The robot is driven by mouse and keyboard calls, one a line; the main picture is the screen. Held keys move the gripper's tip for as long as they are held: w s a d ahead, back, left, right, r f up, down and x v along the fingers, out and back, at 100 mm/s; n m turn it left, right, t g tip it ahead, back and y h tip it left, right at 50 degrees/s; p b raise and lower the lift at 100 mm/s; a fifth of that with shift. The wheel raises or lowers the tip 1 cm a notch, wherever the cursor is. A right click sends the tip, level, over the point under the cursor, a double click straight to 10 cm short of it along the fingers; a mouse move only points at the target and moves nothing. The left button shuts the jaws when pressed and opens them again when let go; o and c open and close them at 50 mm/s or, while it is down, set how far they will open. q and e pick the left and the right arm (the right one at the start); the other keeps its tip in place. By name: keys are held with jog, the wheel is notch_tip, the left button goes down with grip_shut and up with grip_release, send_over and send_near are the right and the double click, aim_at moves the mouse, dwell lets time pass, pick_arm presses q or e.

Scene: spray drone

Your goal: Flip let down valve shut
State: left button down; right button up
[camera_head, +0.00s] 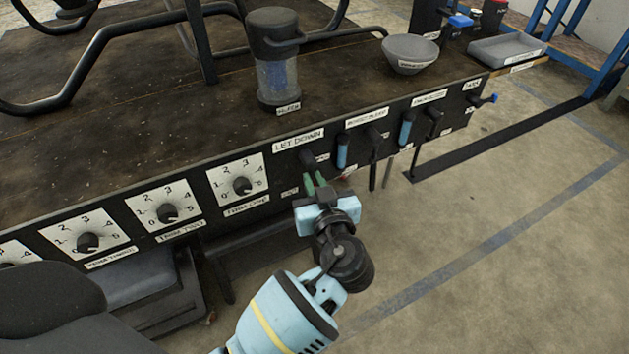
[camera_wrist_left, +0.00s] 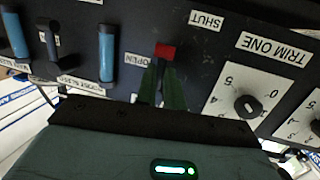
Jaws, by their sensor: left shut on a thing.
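The let down valve (camera_head: 308,158) is on the dark front panel, below its "LET DOWN" label (camera_head: 298,140). In the left wrist view, a red-ended valve handle (camera_wrist_left: 165,50) shows between an "OPEN" label (camera_wrist_left: 136,60) and a "SHUT" label (camera_wrist_left: 207,20). My left gripper (camera_head: 316,182) is at the valve, with its green fingers pointing up to the panel. In the left wrist view its fingers (camera_wrist_left: 162,75) are shut on the handle. The fingers hide part of the handle, so its exact angle is hard to tell. My right gripper is not in view.
Trim dials (camera_head: 242,185) sit left of the valve. Blue handles (camera_head: 342,152) and dark levers (camera_head: 375,138) are close on its right. A clear canister (camera_head: 277,75) and a grey bowl (camera_head: 410,52) stand on the top. The floor to the right is open.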

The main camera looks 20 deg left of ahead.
pick_arm(q)
jog(key=c, duration=1.5)
grip_release()
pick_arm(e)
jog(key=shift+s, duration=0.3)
pick_arm(q)
jog(key=p+v, duration=0.1)
jog(key=v, duration=0.7)
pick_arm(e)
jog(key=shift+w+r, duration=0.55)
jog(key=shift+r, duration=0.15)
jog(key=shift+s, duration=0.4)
